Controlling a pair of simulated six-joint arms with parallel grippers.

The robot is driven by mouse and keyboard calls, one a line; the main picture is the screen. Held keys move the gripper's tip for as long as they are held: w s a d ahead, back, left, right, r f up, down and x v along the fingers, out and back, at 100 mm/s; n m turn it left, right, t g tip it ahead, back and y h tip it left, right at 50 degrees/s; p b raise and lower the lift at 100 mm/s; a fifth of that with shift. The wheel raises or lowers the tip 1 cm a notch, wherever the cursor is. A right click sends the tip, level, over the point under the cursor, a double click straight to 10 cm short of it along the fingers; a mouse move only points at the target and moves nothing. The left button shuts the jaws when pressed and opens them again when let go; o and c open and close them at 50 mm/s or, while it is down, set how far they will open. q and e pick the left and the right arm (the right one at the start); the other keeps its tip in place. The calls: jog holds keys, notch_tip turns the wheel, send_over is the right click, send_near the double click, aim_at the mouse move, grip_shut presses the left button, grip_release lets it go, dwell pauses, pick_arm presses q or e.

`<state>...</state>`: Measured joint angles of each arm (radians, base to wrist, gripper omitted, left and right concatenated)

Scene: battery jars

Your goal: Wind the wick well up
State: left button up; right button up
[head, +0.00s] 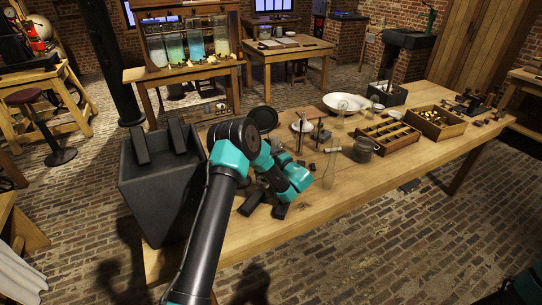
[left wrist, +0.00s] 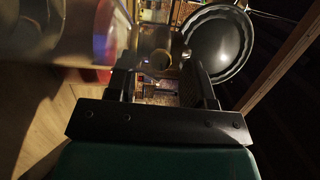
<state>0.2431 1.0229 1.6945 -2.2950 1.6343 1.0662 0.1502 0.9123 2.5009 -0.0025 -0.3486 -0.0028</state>
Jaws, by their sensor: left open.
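A round dark dish (left wrist: 217,43) is close by at upper right. It looks like the dark disc (head: 263,118) behind my arm. The wick is not discernible. My right gripper is not in view.
A dark bin (head: 155,190) stands at the table's left end. Wooden trays (head: 437,123) and a white dish (head: 345,103) lie farther back. The front right tabletop is clear.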

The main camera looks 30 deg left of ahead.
pick_arm(q)
jog(key=v, duration=1.7)
